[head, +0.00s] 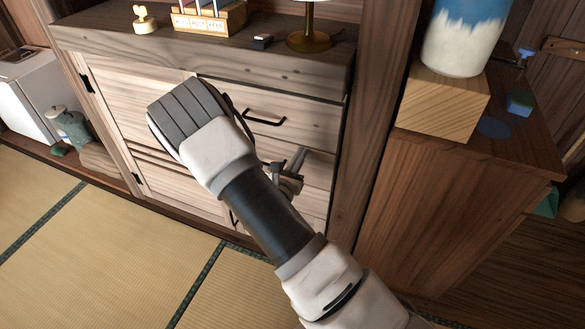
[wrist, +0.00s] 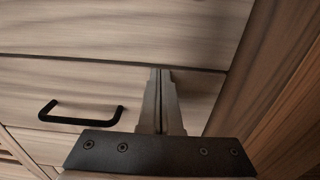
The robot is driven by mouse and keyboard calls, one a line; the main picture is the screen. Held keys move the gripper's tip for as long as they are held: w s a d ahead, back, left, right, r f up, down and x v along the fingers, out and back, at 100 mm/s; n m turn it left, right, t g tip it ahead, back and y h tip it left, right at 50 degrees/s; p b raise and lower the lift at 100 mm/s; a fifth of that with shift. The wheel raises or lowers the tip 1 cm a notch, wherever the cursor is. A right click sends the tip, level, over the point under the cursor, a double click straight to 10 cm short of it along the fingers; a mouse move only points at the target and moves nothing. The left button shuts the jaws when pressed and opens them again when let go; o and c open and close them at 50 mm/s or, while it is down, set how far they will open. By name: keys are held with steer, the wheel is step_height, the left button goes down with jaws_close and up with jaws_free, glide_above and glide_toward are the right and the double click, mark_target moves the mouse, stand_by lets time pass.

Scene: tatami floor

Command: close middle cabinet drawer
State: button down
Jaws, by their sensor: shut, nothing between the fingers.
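The wooden cabinet (head: 185,105) has a column of drawers at its right side. The top drawer (head: 300,125) has a black bar handle (head: 264,118) and looks shut. The middle drawer (head: 318,170) is below it, partly hidden by my arm and gripper. In the wrist view the middle drawer front (wrist: 40,85) shows its black handle (wrist: 80,114) at left. My gripper (head: 297,158) is shut and empty, its fingertips (wrist: 160,72) at the upper right of this front, right of the handle. I cannot tell whether they touch it, or how far the drawer stands out.
A lamp base (head: 308,40), a wooden holder (head: 208,16) and small items stand on the cabinet top. A side cabinet (head: 440,200) at right bears a wooden block (head: 443,105) with a blue and white vase (head: 465,40). The tatami floor (head: 110,240) is clear at left.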

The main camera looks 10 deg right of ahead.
steer(key=p+v, duration=0.5)
steer(key=v, duration=1.2)
steer(key=s+d+r+m+g+h, duration=0.4)
steer(key=d+r+m+g, duration=0.5)
steer(key=r+m+g, duration=0.15)
steer(key=s+d+r+m+g+y, duration=0.2)
steer(key=s+r+m+g+y, duration=0.3)
steer(key=s+r+m+y, duration=0.5)
steer(key=a+r+m+t+y+p, duration=0.2)
steer(key=r+m+t+p, duration=0.1)
steer(key=r+p, duration=0.7)
steer(key=s+a+r+m+t+y+p, duration=0.1)
steer(key=r+m+p, duration=0.4)
steer(key=r+p, duration=0.6)
step_height(320, 180, up, 8)
steer(key=shift+s+a+t+y, duration=0.3)
steer(key=shift+a+t+y, duration=0.55)
steer(key=shift+t, duration=0.4)
